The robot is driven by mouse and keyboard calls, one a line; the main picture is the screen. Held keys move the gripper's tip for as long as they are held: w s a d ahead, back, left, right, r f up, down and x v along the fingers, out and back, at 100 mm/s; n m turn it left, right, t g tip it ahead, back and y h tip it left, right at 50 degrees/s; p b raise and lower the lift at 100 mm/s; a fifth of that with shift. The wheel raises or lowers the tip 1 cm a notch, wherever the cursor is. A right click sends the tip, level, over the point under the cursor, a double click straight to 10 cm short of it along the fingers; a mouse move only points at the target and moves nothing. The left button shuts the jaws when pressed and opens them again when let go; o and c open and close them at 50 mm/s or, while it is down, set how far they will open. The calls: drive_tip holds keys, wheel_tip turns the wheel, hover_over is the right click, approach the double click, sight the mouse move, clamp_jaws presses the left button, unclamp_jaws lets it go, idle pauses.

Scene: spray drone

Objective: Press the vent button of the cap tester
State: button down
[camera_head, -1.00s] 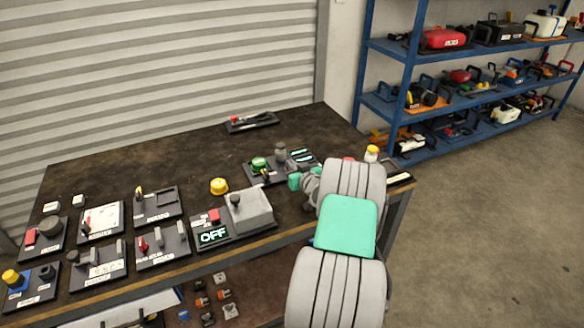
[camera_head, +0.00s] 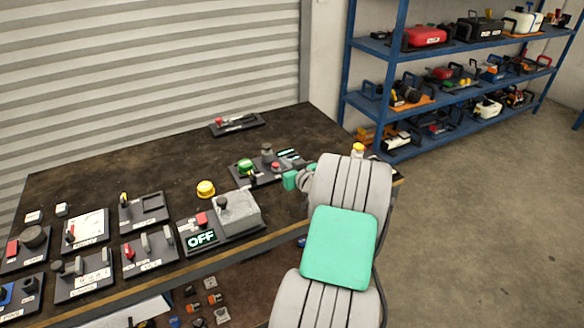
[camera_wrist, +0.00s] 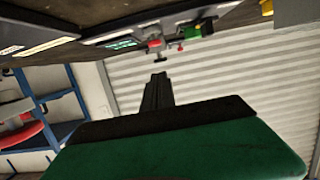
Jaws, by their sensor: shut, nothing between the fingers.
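A dark panel (camera_head: 244,185) with a green cap (camera_head: 246,166), a grey knob, a red button (camera_head: 276,166) and small lit displays stands at the back middle of the table; I take it for the cap tester, but its label is unreadable. In the wrist view, a red button (camera_wrist: 155,44) and the green cap (camera_wrist: 206,32) show near the upper edge. My gripper (camera_wrist: 158,78) is shut and empty, its dark fingers apart from the red button in that picture. In the head view my green gripper body is just right of the panel; its fingertips cannot be made out.
A device reading OFF (camera_head: 201,238), with a grey block, stands in front of the panel, and a yellow dome (camera_head: 205,188) beside it. Several other panels fill the table's left. A small tool tray (camera_head: 236,125) lies behind. A blue shelf (camera_head: 350,100) stands at right.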

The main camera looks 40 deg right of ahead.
drive_tip(key=v, duration=0.4)
drive_tip(key=shift+s+r, duration=0.2)
drive_tip(key=shift+s, duration=0.05)
idle(0.7)
